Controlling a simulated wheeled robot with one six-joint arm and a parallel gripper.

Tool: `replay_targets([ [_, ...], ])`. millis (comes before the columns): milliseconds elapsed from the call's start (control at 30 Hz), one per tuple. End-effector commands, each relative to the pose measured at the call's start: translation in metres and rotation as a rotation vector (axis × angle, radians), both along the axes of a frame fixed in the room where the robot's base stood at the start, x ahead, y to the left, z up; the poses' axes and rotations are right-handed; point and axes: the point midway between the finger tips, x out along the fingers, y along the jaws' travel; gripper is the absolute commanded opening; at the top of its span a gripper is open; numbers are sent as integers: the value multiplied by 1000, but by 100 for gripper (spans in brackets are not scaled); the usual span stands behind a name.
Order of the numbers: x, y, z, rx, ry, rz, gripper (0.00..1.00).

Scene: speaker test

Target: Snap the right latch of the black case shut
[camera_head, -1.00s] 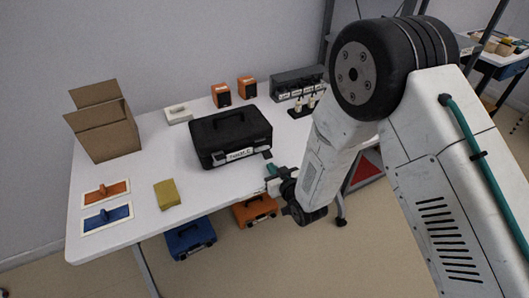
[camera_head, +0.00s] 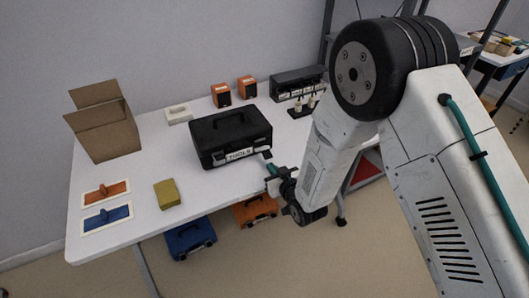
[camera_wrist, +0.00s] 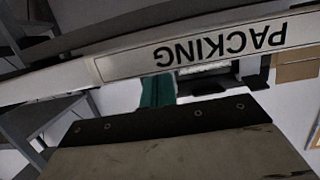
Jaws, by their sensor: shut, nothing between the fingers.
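The black case (camera_head: 231,137) stands on the white table with its lid down and a white label (camera_head: 240,154) on its front. Its right latch (camera_head: 267,154) is a small dark tab at the front right that seems to stick out from the case; its exact angle is too small to tell. My gripper (camera_head: 271,168), with teal fingers, is shut and empty at the table's front edge, just below and right of that latch. A small gap seems to separate them. In the wrist view a teal finger (camera_wrist: 157,92) shows beside the dark case (camera_wrist: 222,76), partly hidden.
The table's front edge, labelled PACKING (camera_wrist: 220,45), crosses the wrist view upside down, close by. Blue (camera_head: 190,240) and orange cases sit below.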

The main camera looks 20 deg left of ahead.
Motion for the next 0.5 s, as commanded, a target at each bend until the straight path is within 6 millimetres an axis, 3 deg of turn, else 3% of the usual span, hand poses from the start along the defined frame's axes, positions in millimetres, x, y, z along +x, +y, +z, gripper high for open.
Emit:
replay_targets([
  [500, 3, 3, 2, 1, -1, 0, 0],
])
